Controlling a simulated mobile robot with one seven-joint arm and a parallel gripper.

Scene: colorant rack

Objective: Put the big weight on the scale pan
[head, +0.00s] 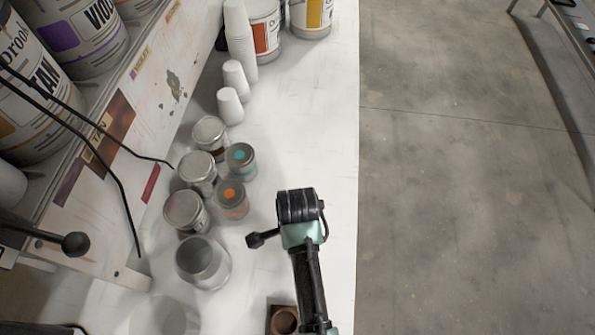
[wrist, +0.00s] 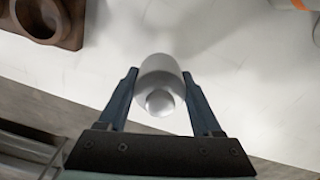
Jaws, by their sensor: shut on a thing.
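My gripper (wrist: 159,74) is shut on a grey, rounded metal weight, the big weight (wrist: 160,88), in the wrist view. One finger is on each side of it. The white bench top shows beyond it. In the head view my arm reaches over the bench near its right edge, and the fingers and the weight cannot be made out there. I cannot make out the scale pan for sure. A faint pale round shape (head: 165,318) lies at the bottom left of the head view, too blurred to name.
A brown block with a round hole (head: 284,320) is on the bench; it also shows in the wrist view (wrist: 68,38). Several lidded jars (head: 184,211) and a clear container (head: 203,263) stand left of my arm. White cups (head: 230,106) stand farther back. The bench's right edge is close.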

